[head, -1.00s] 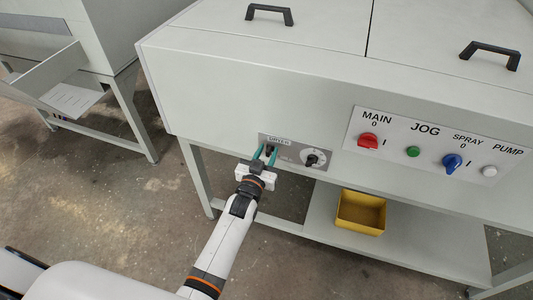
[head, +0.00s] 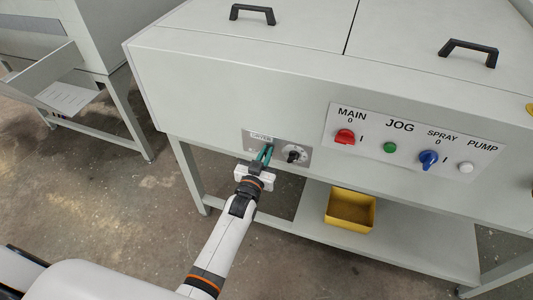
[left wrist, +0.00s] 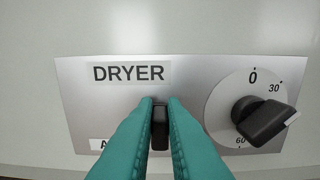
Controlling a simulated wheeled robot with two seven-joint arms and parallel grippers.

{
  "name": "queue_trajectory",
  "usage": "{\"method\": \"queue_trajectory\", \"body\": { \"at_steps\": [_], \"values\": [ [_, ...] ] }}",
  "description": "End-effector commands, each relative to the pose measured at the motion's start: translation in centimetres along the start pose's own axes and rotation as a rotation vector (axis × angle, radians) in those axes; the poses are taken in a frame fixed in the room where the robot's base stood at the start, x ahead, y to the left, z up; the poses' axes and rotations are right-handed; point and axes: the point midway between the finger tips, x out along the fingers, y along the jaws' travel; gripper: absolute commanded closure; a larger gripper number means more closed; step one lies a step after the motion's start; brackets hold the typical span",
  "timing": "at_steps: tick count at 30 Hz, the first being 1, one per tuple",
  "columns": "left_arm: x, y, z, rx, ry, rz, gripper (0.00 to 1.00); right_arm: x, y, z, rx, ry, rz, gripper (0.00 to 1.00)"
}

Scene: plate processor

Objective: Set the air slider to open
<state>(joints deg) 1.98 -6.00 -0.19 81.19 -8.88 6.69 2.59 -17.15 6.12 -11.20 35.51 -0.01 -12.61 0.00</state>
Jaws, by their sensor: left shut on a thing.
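The dryer panel (head: 313,153) is a grey plate on the machine's front; in the left wrist view it carries a "DRYER" label (left wrist: 128,73). The air slider's black knob (left wrist: 160,128) stands below the right end of that label. My left gripper (head: 265,153) has teal fingers, shut on the knob, one on each side, as the left wrist view shows (left wrist: 160,110). A white label beginning with "A" (left wrist: 105,145) is mostly hidden behind the left finger. The slider's slot and any end marks are hidden. My right gripper is not in view.
A black dial (left wrist: 265,120) with numbers sits close right of my fingers. Farther right is a white panel with a red switch (head: 345,137), a green button (head: 390,147), a blue switch (head: 428,158) and a white button (head: 465,167). A yellow bin (head: 350,210) stands on the lower shelf.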

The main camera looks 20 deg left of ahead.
Motion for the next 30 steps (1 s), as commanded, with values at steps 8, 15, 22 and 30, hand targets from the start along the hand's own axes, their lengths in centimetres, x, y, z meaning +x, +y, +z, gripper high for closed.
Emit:
{"method": "queue_trajectory", "body": {
  "at_steps": [8, 15, 22, 30],
  "values": [
    [0.0, -1.0, 0.0, -0.006, -0.001, -0.014, 0.68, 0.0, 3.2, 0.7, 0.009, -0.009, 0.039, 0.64],
    [0.0, -0.7, 0.0, -0.005, -0.001, -0.011, 0.67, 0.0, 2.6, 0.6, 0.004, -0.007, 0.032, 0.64],
    [-1.9, -0.7, -0.1, -0.004, 0.001, -0.01, 0.67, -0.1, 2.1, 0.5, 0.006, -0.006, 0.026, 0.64],
    [-7.6, -0.8, -0.1, -0.005, 0.002, -0.011, 0.67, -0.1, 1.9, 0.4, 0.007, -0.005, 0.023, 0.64]
  ]
}}
